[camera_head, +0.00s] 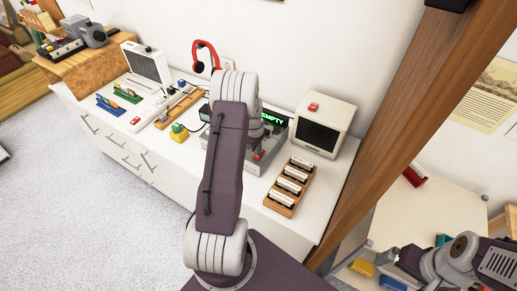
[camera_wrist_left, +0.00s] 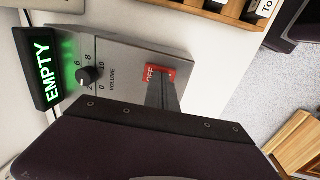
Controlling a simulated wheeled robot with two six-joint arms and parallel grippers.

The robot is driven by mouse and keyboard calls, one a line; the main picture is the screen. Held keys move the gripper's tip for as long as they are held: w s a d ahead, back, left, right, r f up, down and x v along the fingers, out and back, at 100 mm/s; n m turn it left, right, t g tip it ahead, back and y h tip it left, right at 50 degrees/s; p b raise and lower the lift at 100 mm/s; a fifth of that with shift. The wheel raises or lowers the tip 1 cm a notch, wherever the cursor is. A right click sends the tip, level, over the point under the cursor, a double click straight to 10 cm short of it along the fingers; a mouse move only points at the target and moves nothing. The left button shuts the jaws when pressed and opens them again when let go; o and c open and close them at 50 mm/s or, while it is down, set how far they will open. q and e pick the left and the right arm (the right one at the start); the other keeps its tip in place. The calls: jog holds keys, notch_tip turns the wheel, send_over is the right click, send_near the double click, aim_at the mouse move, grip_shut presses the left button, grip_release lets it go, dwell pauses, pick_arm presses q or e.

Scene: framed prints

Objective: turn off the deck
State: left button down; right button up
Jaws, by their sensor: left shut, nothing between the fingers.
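The deck is a grey box on the white cabinet, with a green EMPTY display (camera_head: 273,118), and its grey top (camera_wrist_left: 125,55) fills the middle of the left wrist view. That view also shows its black volume knob (camera_wrist_left: 87,76) and a red switch (camera_wrist_left: 153,71) with OFF lettering. My left gripper (camera_wrist_left: 163,92) is shut and empty, its fingertips overlapping the red switch; I cannot tell if they press it. In the head view my left arm hides part of the deck. My right gripper (camera_head: 402,264) is at the lower right, away from the deck, its fingers unclear.
A wooden rack of white-labelled cartridges (camera_head: 289,187) and a small cream monitor (camera_head: 323,124) stand right of the deck. Red headphones (camera_head: 206,57) hang on the wall behind. A wooden post (camera_head: 400,95) rises beyond the cabinet's right end.

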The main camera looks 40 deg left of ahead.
pick_arm(q)
jog(key=shift+r, duration=0.1)
jog(key=r+p, duration=0.5)
jog(key=shift+s+r, duration=0.1)
jog(key=shift+s, duration=0.15)
jog(key=shift+s+r+b, duration=0.2)
jog(key=shift+r+b, duration=0.2)
jog(key=shift+b, duration=0.5)
notch_tip(320, 180, up, 8)
jog(key=s, duration=0.1)
jog(key=shift+s+d+f, duration=0.15)
jog(key=shift+d, duration=0.05)
